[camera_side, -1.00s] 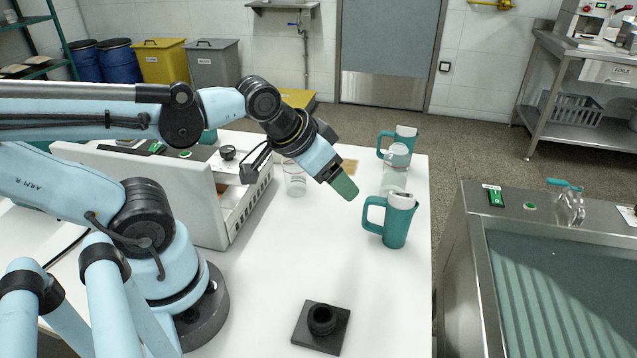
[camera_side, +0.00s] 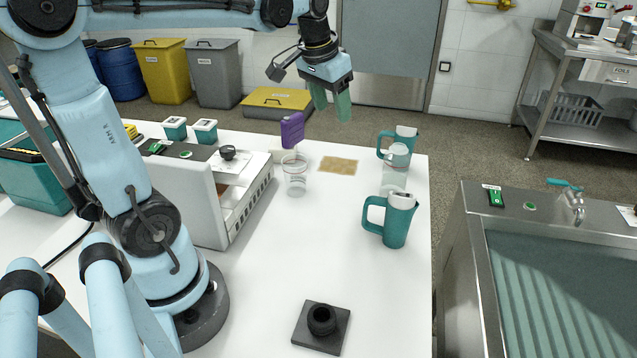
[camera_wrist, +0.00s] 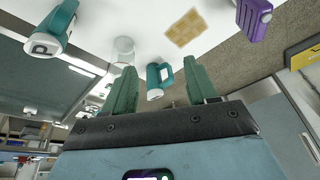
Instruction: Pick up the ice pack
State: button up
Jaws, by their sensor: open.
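A flat tan rectangular pad with a grid of cells (camera_side: 338,165), which looks to be the ice pack, lies on the white table's far part. It also shows near the top of the wrist view (camera_wrist: 186,28). My gripper (camera_side: 331,112) hangs above and beyond the pad in the side view, its green fingers pointing down. In the wrist view my gripper (camera_wrist: 160,68) has its fingers wide apart, with nothing held between them. The pad lies clear of the fingers and is fully in sight.
A clear cup (camera_side: 295,178) and a purple container (camera_side: 292,132) stand left of the pad. Teal pitchers (camera_side: 397,222) and a clear container (camera_side: 394,168) stand right of it. A white machine (camera_side: 190,200) is on the left, a black block (camera_side: 321,328) in front. The table's middle is clear.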

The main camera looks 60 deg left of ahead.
jog(key=w+a+n+g, duration=0.1)
jog(key=w+a+g, duration=0.1)
jog(key=a, duration=0.7)
jog(key=n+g+h, duration=0.1)
send_near(293, 130)
jog(key=shift+w+a+r, duration=0.6)
jog(key=shift+w+a, duration=0.1)
jog(key=shift+w, duration=0.1)
jog(key=shift+a+f, duration=0.2)
jog(key=shift+f, duration=0.35)
notch_tip(293, 130, down, 6)
jog(key=shift+r, duration=0.1)
jog(key=shift+s+f, duration=0.1)
jog(key=shift+f, duration=1.2)
jog(key=shift+s+f, duration=0.15)
jog(key=shift+f, duration=1.2)
